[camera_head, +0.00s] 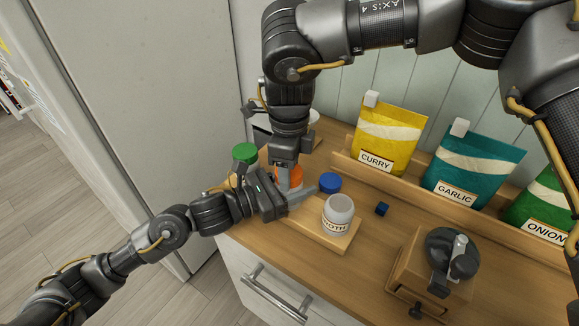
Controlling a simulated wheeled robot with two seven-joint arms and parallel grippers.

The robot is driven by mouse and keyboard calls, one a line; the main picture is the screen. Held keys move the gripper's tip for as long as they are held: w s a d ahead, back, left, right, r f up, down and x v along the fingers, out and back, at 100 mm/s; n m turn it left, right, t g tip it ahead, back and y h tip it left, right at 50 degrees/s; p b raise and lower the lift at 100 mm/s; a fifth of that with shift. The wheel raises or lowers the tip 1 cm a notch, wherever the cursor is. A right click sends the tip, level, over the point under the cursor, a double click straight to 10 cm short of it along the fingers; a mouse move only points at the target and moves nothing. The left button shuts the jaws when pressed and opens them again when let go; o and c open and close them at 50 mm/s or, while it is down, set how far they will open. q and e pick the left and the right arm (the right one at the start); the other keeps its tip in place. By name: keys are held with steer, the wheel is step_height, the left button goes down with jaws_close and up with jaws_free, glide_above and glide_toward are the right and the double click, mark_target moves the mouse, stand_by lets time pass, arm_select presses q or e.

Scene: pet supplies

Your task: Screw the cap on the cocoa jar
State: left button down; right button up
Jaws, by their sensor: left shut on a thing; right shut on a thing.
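An orange cap (291,176) shows between my two grippers above the wooden board. My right gripper (287,168) comes down from above and is shut on the orange cap. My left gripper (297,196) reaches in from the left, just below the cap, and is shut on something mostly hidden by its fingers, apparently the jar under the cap. No cocoa label is readable, and I cannot tell how the cap sits on the jar. A white jar (338,215) with a partly readable label stands to the right, clear of both grippers.
A blue lid (329,183) and a small dark blue cube (382,209) are near the white jar. A green lid (245,153) is left of my grippers. A grinder (447,262) stands at front right. Curry (387,136), garlic (470,170) and onion (543,208) bags line the back.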

steer(key=o, duration=1.1)
steer(key=shift+r, duration=0.1)
steer(key=shift+r, duration=2.2)
steer(key=shift+c, duration=0.4)
